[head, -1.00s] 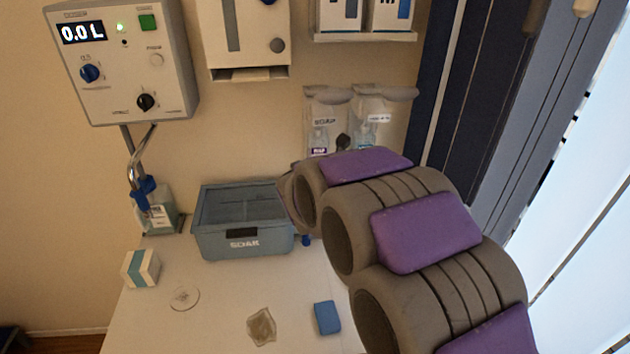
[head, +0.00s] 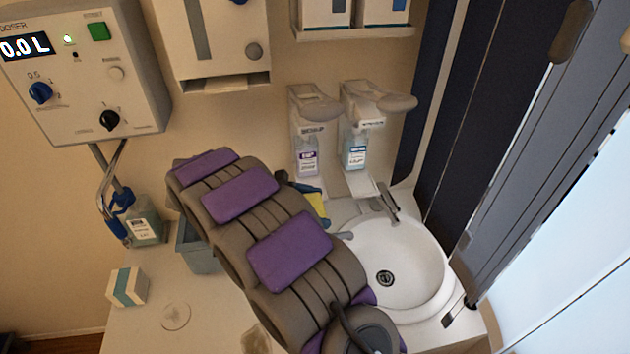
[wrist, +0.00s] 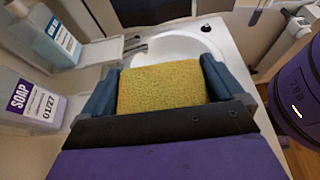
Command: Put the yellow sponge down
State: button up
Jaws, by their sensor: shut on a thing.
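The yellow sponge (wrist: 162,86) is between the two blue fingers of my gripper (wrist: 160,88) in the wrist view, with a finger against each side. In the head view a small part of the sponge (head: 317,203) shows beyond my arm, and my gripper (head: 308,192) is mostly hidden there. The sponge is held up near the wall, left of the white sink basin (head: 390,262) and below the soap dispensers (head: 306,150). The basin (wrist: 178,48) also shows behind the sponge in the wrist view.
My arm hides most of the grey-blue tub (head: 196,250). A dosing box (head: 80,75) hangs on the wall above a bottle (head: 146,224). A small white and teal box (head: 127,287) and a round disc (head: 176,316) lie on the counter (head: 215,325). A tap (head: 384,206) stands behind the basin.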

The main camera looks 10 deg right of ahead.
jog(key=w+d, duration=0.1)
jog(key=w, duration=0.3)
jog(key=w+d+f, duration=0.1)
jog(key=w, duration=0.4)
jog(key=w+d, duration=0.1)
jog(key=w, duration=0.3)
jog(key=shift+w+d+f+b, duration=0.2)
jog(key=shift+w+f+b, duration=0.1)
jog(key=shift+w+b, duration=0.1)
jog(key=shift+w+a, duration=0.35)
jog(key=shift+a, duration=0.1)
jog(key=f, duration=0.3)
jog(key=shift+a+f+b, duration=0.2)
jog(key=shift+a+b, duration=0.1)
jog(key=shift+b, duration=0.1)
jog(key=shift+d+f, duration=0.1)
jog(key=shift+d, duration=0.6)
jog(key=shift+a+f+p, duration=0.4)
jog(key=shift+a+f, duration=0.1)
jog(key=shift+a, duration=0.1)
jog(key=o, duration=0.6)
jog(key=shift+d, duration=0.2)
jog(key=shift+o, duration=0.2)
jog(key=shift+d, duration=0.25)
